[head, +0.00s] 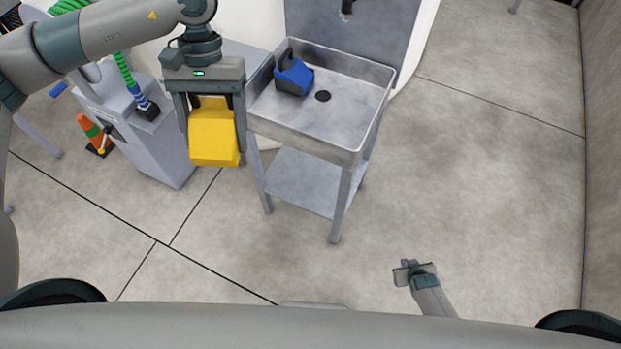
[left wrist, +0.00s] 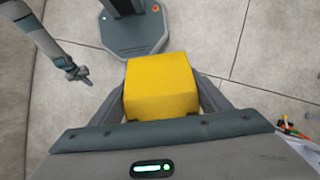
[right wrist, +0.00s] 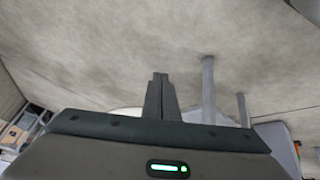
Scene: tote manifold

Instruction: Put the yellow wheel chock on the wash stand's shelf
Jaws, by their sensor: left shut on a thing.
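The yellow wheel chock (head: 214,136) hangs in my left gripper (head: 213,150), which is shut on it, at the left of the wash stand. The chock also shows between the fingers in the left wrist view (left wrist: 162,86). The wash stand has a steel basin (head: 340,128) on top and a bare lower shelf (head: 303,181) between its legs. The chock is held in the air, apart from the stand's shelf. My right gripper (head: 402,272) is low over the floor at the front right. In the right wrist view its fingers (right wrist: 160,78) are together with nothing between them.
A blue and black object (head: 293,77) sits in the basin near the drain. A grey cabinet (head: 160,150) stands left of the stand, with an orange and green cone-like object (head: 90,130) beyond it. The floor in front and to the right is clear.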

